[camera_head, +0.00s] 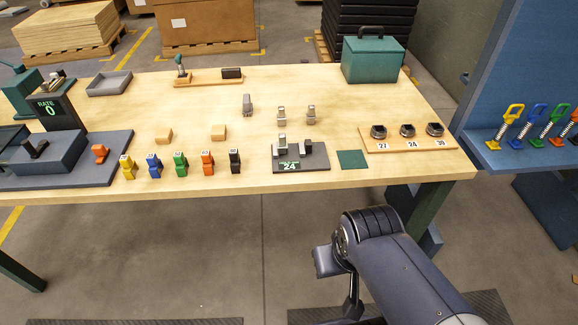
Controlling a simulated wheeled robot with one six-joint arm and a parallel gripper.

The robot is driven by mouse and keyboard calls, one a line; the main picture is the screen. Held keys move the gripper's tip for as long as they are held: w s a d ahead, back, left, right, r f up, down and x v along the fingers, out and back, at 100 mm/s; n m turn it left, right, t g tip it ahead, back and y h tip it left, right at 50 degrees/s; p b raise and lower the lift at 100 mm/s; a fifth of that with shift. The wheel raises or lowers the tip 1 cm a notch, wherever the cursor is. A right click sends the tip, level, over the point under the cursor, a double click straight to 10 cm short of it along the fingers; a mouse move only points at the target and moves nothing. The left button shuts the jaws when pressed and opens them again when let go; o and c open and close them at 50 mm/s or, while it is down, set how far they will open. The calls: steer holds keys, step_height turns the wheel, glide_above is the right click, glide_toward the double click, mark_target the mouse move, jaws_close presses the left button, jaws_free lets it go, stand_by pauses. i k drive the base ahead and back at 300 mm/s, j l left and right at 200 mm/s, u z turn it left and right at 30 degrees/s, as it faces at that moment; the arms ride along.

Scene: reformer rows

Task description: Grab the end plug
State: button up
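No part is marked as an end plug, so I cannot tell for sure which it is. Dark round plug-like parts stand in a row on a wooden board at the right of the table: one by label 27 (378,131), one by 24 (407,130), one by 30 (435,129). A dark fixture (316,164) left of them has a display reading 24 and carries upright grey and black pieces. My arm rises from the bottom right, in front of the table's near edge. My gripper (338,275) seems to be at its end, below the table edge and apart from these parts; its fingers are unclear.
Small grey metal pieces (281,115) stand mid-table. Several coloured numbered clips (180,164) line the front left, near wooden blocks (218,132). A teal box (372,58) stands at the back right. A blue shelf (530,152) at right holds coloured spring parts. A green square (352,159) lies flat.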

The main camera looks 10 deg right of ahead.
mark_target(283, 144)
steer(key=i+j+z, duration=0.2)
steer(key=j, duration=0.15)
steer(key=i+j+z, duration=0.1)
steer(key=j+z, duration=0.15)
steer(key=i+j+z, duration=0.2)
steer(key=j, duration=0.25)
steer(key=j+z, duration=0.2)
steer(key=j, duration=0.15)
